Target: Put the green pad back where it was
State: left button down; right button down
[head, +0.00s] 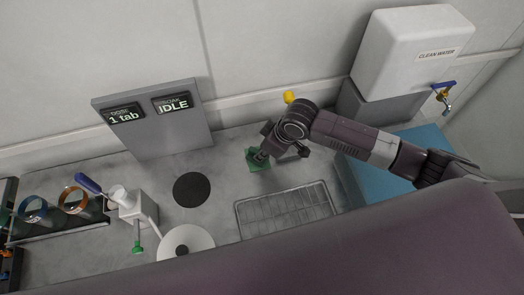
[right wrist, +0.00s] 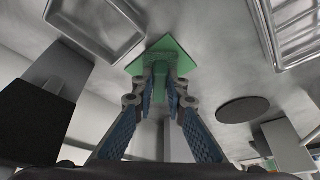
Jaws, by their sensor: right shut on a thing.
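The green pad (head: 258,164) is at the middle of the grey counter, in front of the back wall and beyond the wire rack. In the right wrist view it is a flat green square (right wrist: 178,48) with a green upright grip on it. My right gripper (head: 264,153) points down at it, and in the right wrist view its fingers (right wrist: 160,78) are shut on that green grip. I cannot tell whether the pad touches the counter or hangs just above it. My left gripper is not in view.
A wire rack (head: 286,210) lies in front of the pad. A black disc (head: 192,190) and a white round plate (head: 186,243) lie to the left. A display panel (head: 165,135) reads "1 tab" and "IDLE". A clean water tank (head: 405,55) and blue surface (head: 420,140) are right.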

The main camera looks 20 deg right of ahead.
jog(key=c, duration=1.9)
grip_release()
jog(key=shift+f, duration=0.1)
jog(key=shift+c, duration=0.2)
jog(key=v, duration=1.2)
jog(key=shift+r+b, duration=0.2)
jog(key=shift+b, duration=0.1)
